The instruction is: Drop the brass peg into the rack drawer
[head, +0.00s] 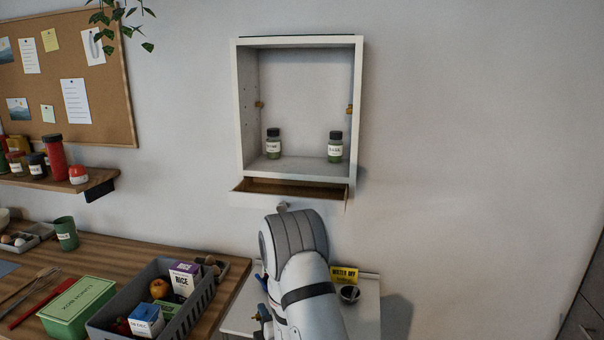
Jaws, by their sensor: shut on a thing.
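The rack is a white open wall cabinet (239,110). A brass peg (259,104) shows on its left inner wall, and another brass peg (349,110) on its right inner wall. The rack drawer (290,197) below it is pulled out, and part of its brown inside shows. A small grey knob-like piece shows at the drawer's front, just above my arm. My arm rises in front of the drawer from below. My gripper cannot be made out; the arm hides that area, so what it holds is not visible.
Two labelled jars, one on the left (273,144) and one on the right (336,147), stand on the cabinet floor. A small white table (367,312) with a yellow sign (345,275) and dark cup (349,294) is below. A grey crate (205,300) of groceries stands on the wooden counter.

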